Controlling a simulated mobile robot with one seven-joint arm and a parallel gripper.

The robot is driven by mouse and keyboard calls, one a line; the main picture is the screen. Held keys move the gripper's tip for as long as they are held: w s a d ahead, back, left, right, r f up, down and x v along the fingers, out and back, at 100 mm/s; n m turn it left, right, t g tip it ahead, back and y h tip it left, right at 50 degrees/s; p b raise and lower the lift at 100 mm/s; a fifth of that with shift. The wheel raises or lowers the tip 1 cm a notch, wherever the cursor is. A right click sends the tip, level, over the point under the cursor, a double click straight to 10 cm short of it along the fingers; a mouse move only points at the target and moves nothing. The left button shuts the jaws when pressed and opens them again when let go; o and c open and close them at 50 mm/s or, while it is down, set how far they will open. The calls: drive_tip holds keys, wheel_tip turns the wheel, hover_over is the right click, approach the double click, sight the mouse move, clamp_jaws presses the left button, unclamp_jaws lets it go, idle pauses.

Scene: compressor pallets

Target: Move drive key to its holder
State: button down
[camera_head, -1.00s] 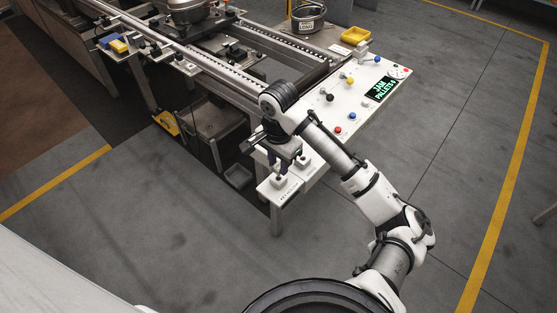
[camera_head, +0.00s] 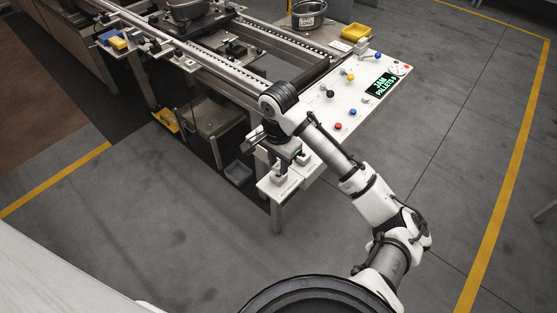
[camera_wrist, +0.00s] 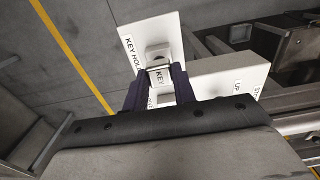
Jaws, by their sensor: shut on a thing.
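The drive key (camera_wrist: 160,77) is a pale piece marked KEY, held between the dark fingers of my gripper (camera_wrist: 157,88). Its lower end is hidden. The key holder (camera_wrist: 137,27) is a white plate labelled KEY HOLD, with a pale block with a dark round hole (camera_wrist: 158,54) on it. In the wrist view the key shows just below this block; I cannot tell whether they touch. In the head view my gripper (camera_head: 277,165) is over the holder plate (camera_head: 266,187), just above its block (camera_head: 279,181). The key is not clear there.
A white control panel (camera_head: 360,97) with coloured knobs and a green-lettered display stands right of the holder. A conveyor (camera_head: 225,67) runs behind, with a metal compressor part (camera_head: 188,10) on it. The floor in front is clear.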

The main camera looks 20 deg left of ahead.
sight(279, 165)
drive_tip(key=shift+f+b, duration=0.3)
drive_tip(key=shift+f, duration=0.7)
drive_tip(key=c, duration=1.1)
unclamp_jaws()
drive_tip(key=shift+o, duration=0.2)
drive_tip(key=shift+r, duration=0.1)
wheel_tip(279, 165, up, 14)
